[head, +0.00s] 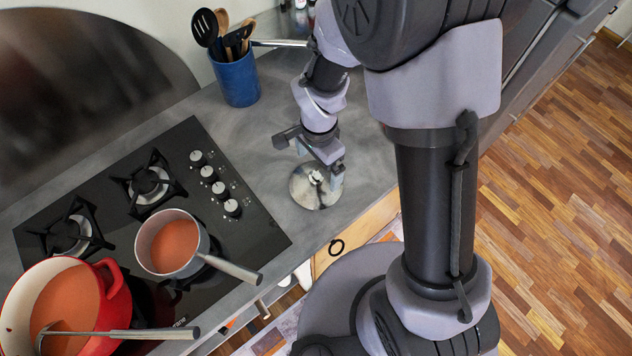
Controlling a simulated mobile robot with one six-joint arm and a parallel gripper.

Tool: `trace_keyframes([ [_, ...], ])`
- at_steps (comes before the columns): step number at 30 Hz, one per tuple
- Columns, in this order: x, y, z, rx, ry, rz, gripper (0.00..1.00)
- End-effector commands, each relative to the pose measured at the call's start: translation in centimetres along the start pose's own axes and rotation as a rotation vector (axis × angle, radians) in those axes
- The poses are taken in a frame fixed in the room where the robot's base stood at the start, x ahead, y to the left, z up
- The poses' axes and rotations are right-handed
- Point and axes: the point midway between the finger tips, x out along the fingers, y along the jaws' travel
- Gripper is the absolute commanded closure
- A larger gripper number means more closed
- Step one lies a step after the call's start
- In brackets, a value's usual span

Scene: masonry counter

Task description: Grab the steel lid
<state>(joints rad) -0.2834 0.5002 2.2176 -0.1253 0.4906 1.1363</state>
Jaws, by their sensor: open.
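The steel lid (312,195) is a shiny round disc lying flat on the grey counter, to the right of the cooktop and near the counter's front edge. My gripper (321,178) is open and points down right over the lid's middle. Its fingers stand about the small knob at the lid's centre. The gripper covers the upper right part of the lid. I cannot tell whether the fingers touch the knob.
A black gas cooktop (262,238) lies to the left. A blue utensil crock (237,80) stands behind. Bare counter surrounds the lid.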

Motion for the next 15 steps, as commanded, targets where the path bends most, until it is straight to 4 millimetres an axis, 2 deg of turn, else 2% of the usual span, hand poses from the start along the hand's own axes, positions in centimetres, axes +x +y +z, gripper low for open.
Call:
trace_keyframes([
  [7, 4.6, 0.2, 0.8, -0.001, -0.001, 0.003, 0.0],
  [10, 5.3, 0.2, 0.8, -0.001, -0.001, 0.001, 0.0],
  [15, 5.2, 0.2, 0.8, 0.0, 0.0, 0.0, 0.0],
])
